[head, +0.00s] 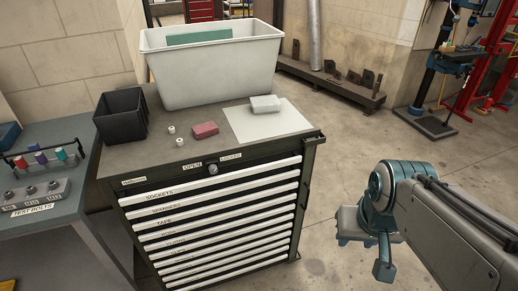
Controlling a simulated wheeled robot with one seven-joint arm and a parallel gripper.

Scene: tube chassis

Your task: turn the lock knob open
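The lock knob (212,169) is a small round silver knob on the top front rail of the dark tool cabinet (135,186). It sits between a label reading OPEN on its left and one reading LOCKED on its right. It is too small for me to tell which label it is turned to. My gripper (367,250) hangs in the air to the right of the cabinet, well apart from the knob. Nothing shows in its grasp. Its fingers are seen at an angle, and I cannot tell how far apart they are.
On the cabinet top stand a white bin (210,75), a black box (121,116), a red block (205,130), and a grey block (265,104) on a white sheet (268,125). A workbench (60,222) stands at the left. The floor (345,130) right of the cabinet is clear.

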